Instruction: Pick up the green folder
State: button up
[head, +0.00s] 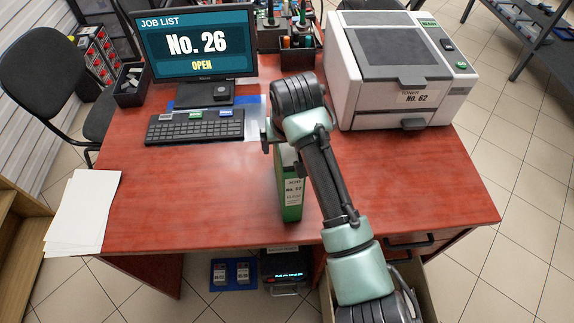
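The green folder (291,206) stands upright near the front edge of the red-brown desk (200,200). Its spine faces me and bears a white label with "No. 62". My arm reaches over the desk from the lower right and covers part of the folder's upper right side. My gripper (268,135) is at the folder's top, at its far end. Its fingers are mostly hidden by the wrist, so I cannot see whether they are open or touch the folder.
A monitor (194,45) reads "No. 26 OPEN", with a keyboard (195,127) before it. A printer (400,70) stands at the right and paper sheets (82,212) lie at the left edge. The desk left and right of the folder is clear.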

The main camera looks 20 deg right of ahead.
jog(key=shift+f, duration=0.25)
dwell(0.4)
grip_shut()
dwell(0.4)
jog(key=shift+r, duration=0.1)
